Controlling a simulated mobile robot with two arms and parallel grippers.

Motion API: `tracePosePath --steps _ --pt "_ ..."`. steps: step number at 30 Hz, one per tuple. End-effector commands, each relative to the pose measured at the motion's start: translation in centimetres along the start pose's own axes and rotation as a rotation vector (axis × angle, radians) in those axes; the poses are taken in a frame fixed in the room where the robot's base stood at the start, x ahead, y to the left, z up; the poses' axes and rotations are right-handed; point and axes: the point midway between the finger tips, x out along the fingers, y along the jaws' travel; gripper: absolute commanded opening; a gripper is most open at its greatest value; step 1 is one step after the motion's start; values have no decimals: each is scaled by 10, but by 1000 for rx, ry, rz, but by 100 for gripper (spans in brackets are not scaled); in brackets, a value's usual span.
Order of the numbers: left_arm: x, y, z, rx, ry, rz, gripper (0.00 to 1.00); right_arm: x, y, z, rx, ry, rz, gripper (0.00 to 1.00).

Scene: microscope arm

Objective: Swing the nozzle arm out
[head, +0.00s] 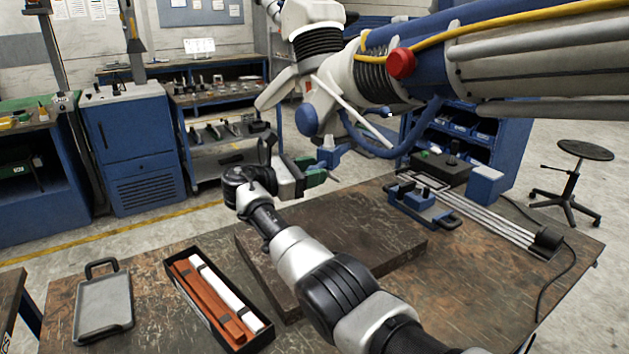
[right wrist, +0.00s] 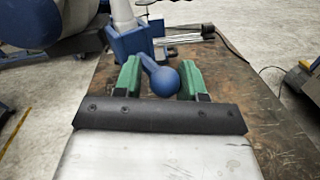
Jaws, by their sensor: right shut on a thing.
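The nozzle arm (head: 375,75) is a large white and blue boom with black bellows, reaching in from the upper right over the table. A small blue block (head: 330,152) hangs at its low end; in the right wrist view this block (right wrist: 132,42) sits under a pale tube and carries a blue ball knob (right wrist: 165,82) on a short stem. My right gripper (head: 312,172) is at the knob, above the table's back edge. Its green fingers (right wrist: 160,80) are on either side of the knob, shut on it. In the head view the fingers mostly hide the knob. My left gripper is out of view.
The brown table (head: 490,300) holds a dark slab (head: 390,245), a black tray (head: 215,300) with orange and white bars, a grey handled plate (head: 103,305), and a blue fixture (head: 422,205) beside metal rods. A stool (head: 580,155) stands at the right.

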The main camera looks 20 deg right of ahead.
Motion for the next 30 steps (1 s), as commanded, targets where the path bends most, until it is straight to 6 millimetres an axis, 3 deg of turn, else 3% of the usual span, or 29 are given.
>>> tracePosePath --steps 21,22,27,30 --pt "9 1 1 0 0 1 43 0 1 -3 -5 -3 -33 0" --pt "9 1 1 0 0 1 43 0 1 -3 -5 -3 -33 42" --pt "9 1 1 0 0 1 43 0 2 -2 -4 -3 -30 66" --pt "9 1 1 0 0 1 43 -1 2 -2 -3 -3 -27 66"
